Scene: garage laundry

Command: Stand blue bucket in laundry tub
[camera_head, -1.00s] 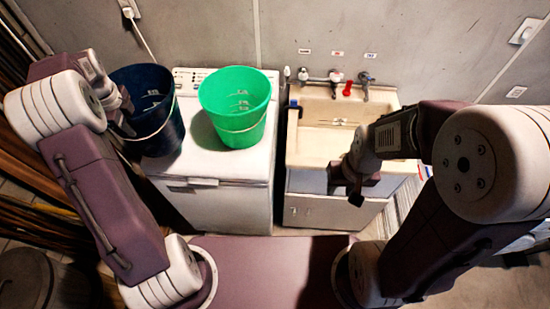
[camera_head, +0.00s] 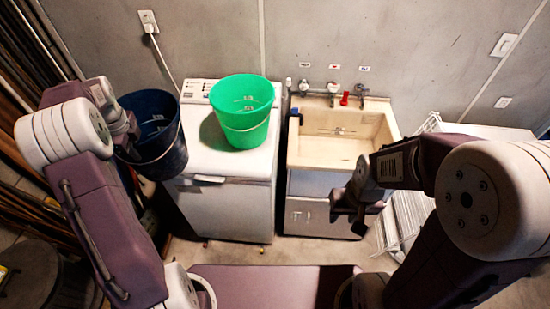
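The dark blue bucket (camera_head: 163,160) is upright at the left of the washing machine, its rim overlapping the machine's left edge in view. My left gripper (camera_head: 130,140) is at the bucket's left rim and appears shut on it; the fingertips are partly hidden. The bucket's base seems off the floor, at about the machine's height. The cream laundry tub (camera_head: 350,150) stands right of the machine, its basin empty. My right gripper (camera_head: 346,214) is empty in front of the tub cabinet, its fingers apart.
A green bucket (camera_head: 243,118) stands on the white washing machine (camera_head: 225,195). Taps (camera_head: 333,89) and a red item (camera_head: 344,99) are at the tub's back edge. A white wire rack (camera_head: 405,215) stands right of the tub. Wood leans at the far left.

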